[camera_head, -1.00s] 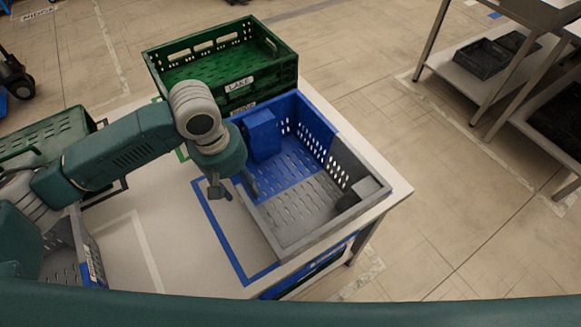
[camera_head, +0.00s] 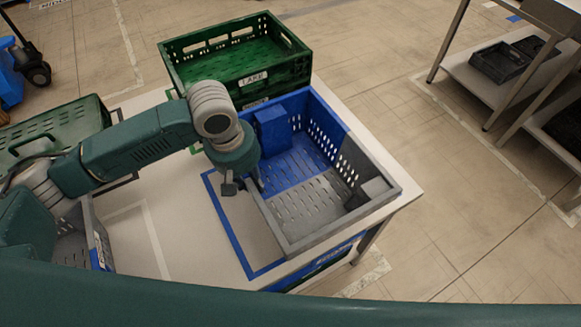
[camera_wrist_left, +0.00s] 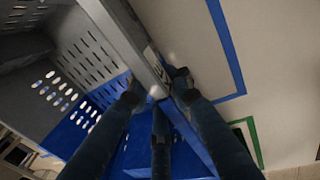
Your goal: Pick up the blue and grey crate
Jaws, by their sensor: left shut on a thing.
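The blue and grey crate (camera_head: 342,224) stands on the right part of the white table. One half is blue and the other grey, with slotted floor and walls. My left gripper (camera_head: 243,188) is at its left wall. In the left wrist view the fingers (camera_wrist_left: 156,88) are shut on the crate's wall (camera_wrist_left: 128,42), with fingers on both sides of it. The crate appears level and close to the tabletop; whether it touches is hard to tell. My right gripper is not in view.
Green crates (camera_head: 285,73) stand behind the blue and grey one. Another green crate (camera_head: 55,128) and a grey crate (camera_head: 98,240) are at the left. Blue tape (camera_head: 232,240) marks the table (camera_head: 190,245). A shelf rack (camera_head: 480,75) stands at the right; floor between is clear.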

